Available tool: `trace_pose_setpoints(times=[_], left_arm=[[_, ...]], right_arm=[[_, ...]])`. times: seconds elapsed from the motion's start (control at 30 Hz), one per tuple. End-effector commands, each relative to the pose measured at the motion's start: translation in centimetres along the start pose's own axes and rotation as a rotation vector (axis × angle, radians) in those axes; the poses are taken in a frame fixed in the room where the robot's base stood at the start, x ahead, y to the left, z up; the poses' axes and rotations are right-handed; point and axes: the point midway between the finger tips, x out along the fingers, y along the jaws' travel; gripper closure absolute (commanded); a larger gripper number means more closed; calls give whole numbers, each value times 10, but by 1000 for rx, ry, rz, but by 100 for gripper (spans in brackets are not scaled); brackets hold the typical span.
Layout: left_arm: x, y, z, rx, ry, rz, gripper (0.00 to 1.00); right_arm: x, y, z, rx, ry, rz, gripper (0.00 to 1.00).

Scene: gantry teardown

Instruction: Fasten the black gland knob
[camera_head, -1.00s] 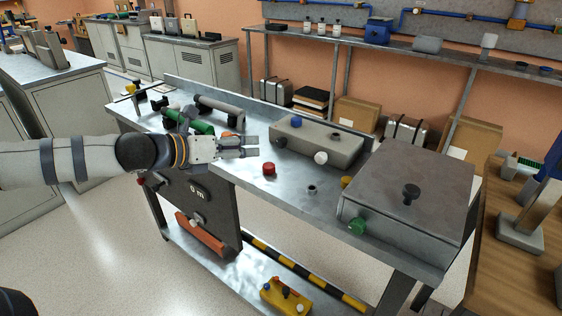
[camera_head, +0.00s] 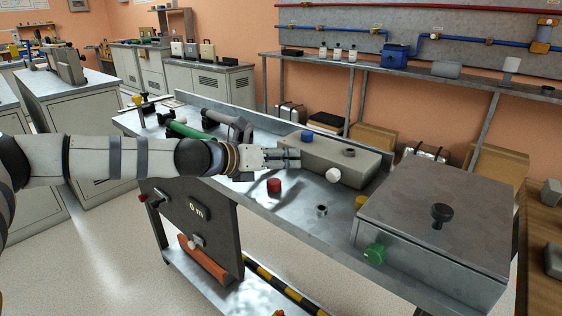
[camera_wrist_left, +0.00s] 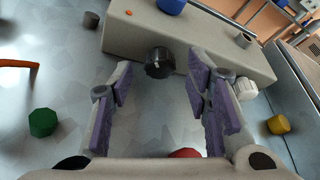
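A black knob (camera_wrist_left: 159,62) sits on the front face of the long grey block (camera_wrist_left: 215,48) in the left wrist view. In the head view my gripper hides that knob; the block (camera_head: 318,156) stands on the steel bench. My left gripper (camera_head: 297,159) is at the block's front face. In the wrist view its purple-padded fingers (camera_wrist_left: 160,78) are open, one on each side of the knob; the knob shows between and just beyond the tips. I cannot tell whether they touch it. My right gripper is out of view.
A white knob (camera_head: 333,175) is on the block's front, right of the gripper. A red cap (camera_head: 274,186) and grey ring (camera_head: 321,211) stand on the bench.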

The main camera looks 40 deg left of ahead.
Motion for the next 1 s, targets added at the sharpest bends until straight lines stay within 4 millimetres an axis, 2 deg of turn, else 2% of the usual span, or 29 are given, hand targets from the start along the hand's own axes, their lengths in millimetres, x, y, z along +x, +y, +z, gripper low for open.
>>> trace_pose_setpoints(times=[0.03,0.17,0.2,0.33,0.6,0.87,0.9,0.97,1.0], left_arm=[[0,0,0,0,0,0,67],[0,0,0,0,0,0,97],[0,0,0,0,0,0,100],[0,0,0,18,0,6,100],[0,-2,-1,308,0,127,100],[0,-2,-1,320,0,132,100],[0,-2,-1,319,0,132,69],[0,-2,-1,319,0,132,56],[0,-2,-1,319,0,132,56]], right_arm=[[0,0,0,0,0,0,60],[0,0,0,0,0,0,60],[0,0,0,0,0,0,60],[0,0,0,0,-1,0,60],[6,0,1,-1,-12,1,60],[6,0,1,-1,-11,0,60],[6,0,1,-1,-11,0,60],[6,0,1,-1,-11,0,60],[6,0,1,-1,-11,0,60]])
